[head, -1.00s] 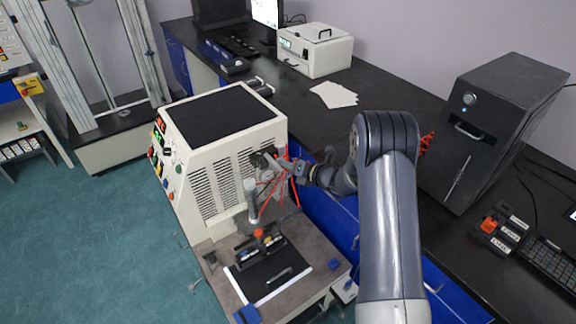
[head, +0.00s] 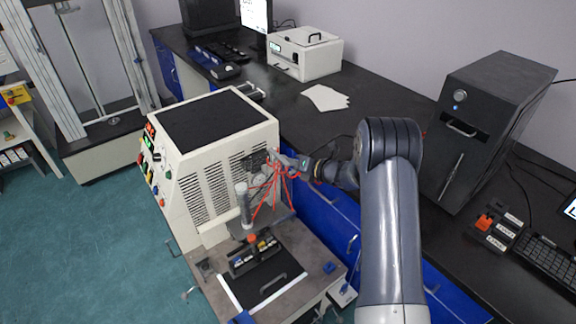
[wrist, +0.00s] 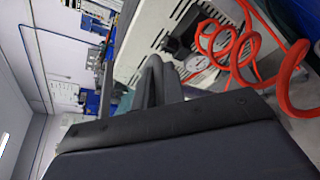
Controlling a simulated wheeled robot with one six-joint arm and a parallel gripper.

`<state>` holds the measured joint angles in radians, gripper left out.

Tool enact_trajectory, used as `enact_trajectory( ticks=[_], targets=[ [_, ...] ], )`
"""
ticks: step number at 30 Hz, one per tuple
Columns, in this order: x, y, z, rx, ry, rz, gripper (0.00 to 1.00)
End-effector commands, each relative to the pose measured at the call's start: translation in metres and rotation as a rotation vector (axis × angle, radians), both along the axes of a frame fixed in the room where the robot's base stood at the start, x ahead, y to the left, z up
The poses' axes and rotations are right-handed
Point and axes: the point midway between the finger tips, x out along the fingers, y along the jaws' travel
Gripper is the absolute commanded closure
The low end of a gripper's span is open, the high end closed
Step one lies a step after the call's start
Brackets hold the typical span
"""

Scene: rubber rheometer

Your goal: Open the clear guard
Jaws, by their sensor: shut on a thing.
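The rheometer (head: 222,180) is a cream cabinet with a black top and side vents. Its work table in front bears a dark mould plate with a handle (head: 270,283). A faint grey see-through panel, which looks like the clear guard (head: 275,218), shows in front of the cabinet, below my gripper; its outline is hard to make out. My gripper (head: 275,159) is at the cabinet's front right, above the work table. In the wrist view its dark fingers (wrist: 155,82) are close together; the gripped part is hidden, apparently the guard's edge or handle.
Red coiled hoses (head: 272,190) hang right beside my gripper, also large in the wrist view (wrist: 250,55). A grey upright cylinder (head: 243,203) stands close by. The black bench (head: 330,125) with blue drawers runs behind and right, with a black tower box (head: 475,135).

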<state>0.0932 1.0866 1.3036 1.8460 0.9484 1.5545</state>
Motion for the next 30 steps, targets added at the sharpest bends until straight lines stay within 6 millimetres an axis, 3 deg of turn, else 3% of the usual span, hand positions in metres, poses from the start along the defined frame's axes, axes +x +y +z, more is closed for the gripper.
enact_trajectory(
  ticks=[1, 2, 10, 20, 30],
  targets=[
    [0.000, 0.000, -0.001, -0.001, 0.000, 0.002, 1.00],
    [0.000, 0.000, -0.001, -0.001, 0.000, 0.002, 0.88],
    [-0.001, 0.000, -0.001, -0.001, 0.001, 0.001, 0.67],
    [-0.005, -0.006, 0.001, 0.000, 0.001, -0.001, 0.67],
    [-0.045, -0.053, 0.018, -0.001, 0.000, -0.003, 0.67]
  ],
)
